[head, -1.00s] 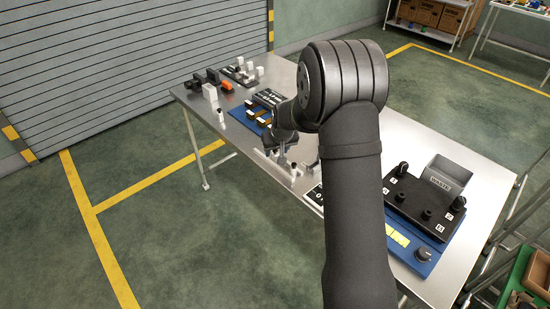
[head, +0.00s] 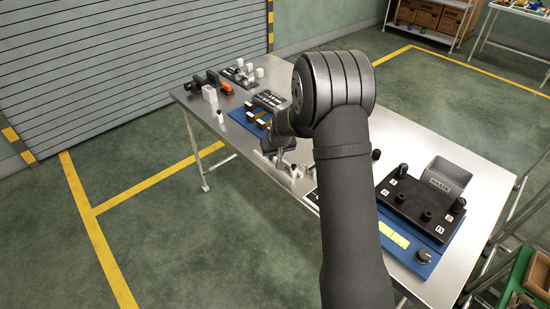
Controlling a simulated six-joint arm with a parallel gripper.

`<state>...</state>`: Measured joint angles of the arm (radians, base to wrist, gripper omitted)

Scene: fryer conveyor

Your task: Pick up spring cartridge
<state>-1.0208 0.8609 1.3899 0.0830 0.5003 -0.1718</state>
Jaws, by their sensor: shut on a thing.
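My gripper (head: 281,161) is low over the near-left edge of the steel table, beside a white fixture. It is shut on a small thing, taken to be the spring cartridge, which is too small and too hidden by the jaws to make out. A small white part with a dark top (head: 294,174) stands just right of the jaws. A similar white part (head: 220,117) stands further left near the table edge. My arm hides the middle of the table.
The blue tray (head: 240,116) with yellow-and-black parts lies behind my gripper. White blocks (head: 209,94) and an orange part (head: 227,87) are at the far left. A black station (head: 415,205) and a grey waste bin (head: 447,176) stand at right. The table's back right is clear.

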